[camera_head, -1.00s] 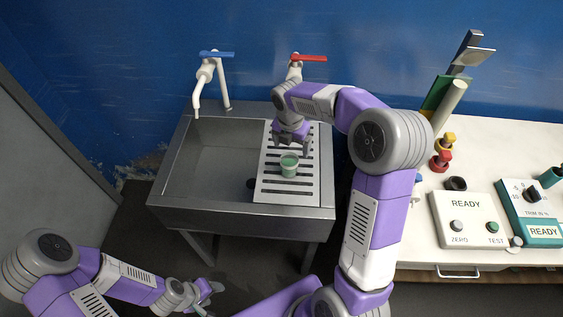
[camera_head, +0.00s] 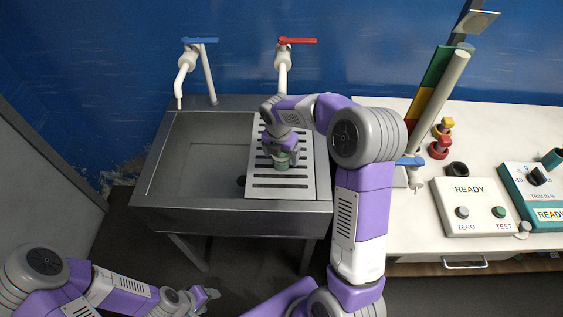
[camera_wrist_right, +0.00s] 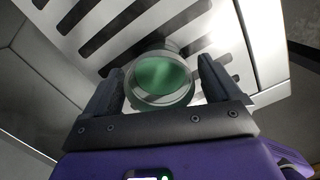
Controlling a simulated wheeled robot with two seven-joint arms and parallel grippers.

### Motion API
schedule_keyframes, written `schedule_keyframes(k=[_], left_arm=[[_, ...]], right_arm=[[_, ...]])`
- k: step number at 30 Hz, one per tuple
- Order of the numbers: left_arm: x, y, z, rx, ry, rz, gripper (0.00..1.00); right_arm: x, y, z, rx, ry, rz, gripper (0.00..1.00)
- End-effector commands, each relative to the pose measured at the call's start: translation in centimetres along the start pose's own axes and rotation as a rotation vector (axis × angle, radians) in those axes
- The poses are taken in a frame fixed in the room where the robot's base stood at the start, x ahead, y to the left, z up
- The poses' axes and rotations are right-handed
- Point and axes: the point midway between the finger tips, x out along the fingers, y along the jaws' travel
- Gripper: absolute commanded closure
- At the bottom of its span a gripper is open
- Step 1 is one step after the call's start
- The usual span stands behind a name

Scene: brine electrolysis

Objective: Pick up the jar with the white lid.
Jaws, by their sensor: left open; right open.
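A small green jar (camera_head: 282,165) with a pale rim stands on the slotted drainboard of the sink. In the right wrist view the jar (camera_wrist_right: 160,78) shows a round green top inside a clear or pale ring, and I cannot make out a white lid. My right gripper (camera_head: 282,154) is over the jar and partly hides it. In the wrist view its two fingers stand open on either side of the jar, with a gap at each side. My left gripper (camera_head: 207,295) is open and empty, low in front of the sink.
The drainboard (camera_head: 308,185) is beside the sink basin (camera_head: 200,155). A blue-handled tap (camera_head: 186,68) and a red-handled tap (camera_head: 283,62) stand behind. The white bench (camera_head: 420,225) at right holds a READY box (camera_head: 480,195) and coloured knobs.

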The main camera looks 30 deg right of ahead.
Motion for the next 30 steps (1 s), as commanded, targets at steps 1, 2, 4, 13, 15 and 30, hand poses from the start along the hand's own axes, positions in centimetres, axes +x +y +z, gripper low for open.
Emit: schedule_keyframes(k=[1, 2, 4, 13, 15, 30], left_arm=[[0.36, -0.14, -0.02, 0.000, 0.000, 0.000, 0.45], [0.41, -0.16, -0.02, 0.000, 0.000, 0.000, 0.45], [0.43, -0.16, -0.02, 0.000, 0.000, 0.000, 0.45], [0.34, -0.13, -0.02, 0.000, 0.000, 0.000, 0.45], [0.35, -0.13, -0.01, 0.000, 0.000, 0.000, 0.45], [0.29, -0.11, -0.01, 0.000, 0.000, 0.000, 0.45]], right_arm=[[0.94, -0.08, -0.03, 0.001, 0.001, -0.002, 0.09], [1.19, -0.07, -0.02, 0.001, 0.001, -0.002, 0.09], [1.45, -0.04, 0.00, 0.001, 0.000, 0.000, 0.09], [1.32, -0.04, 0.02, 0.000, 0.000, 0.000, 0.28], [1.32, -0.04, 0.02, 0.001, 0.000, 0.000, 0.38], [1.10, -0.01, 0.07, 0.001, -0.001, 0.001, 0.78]])
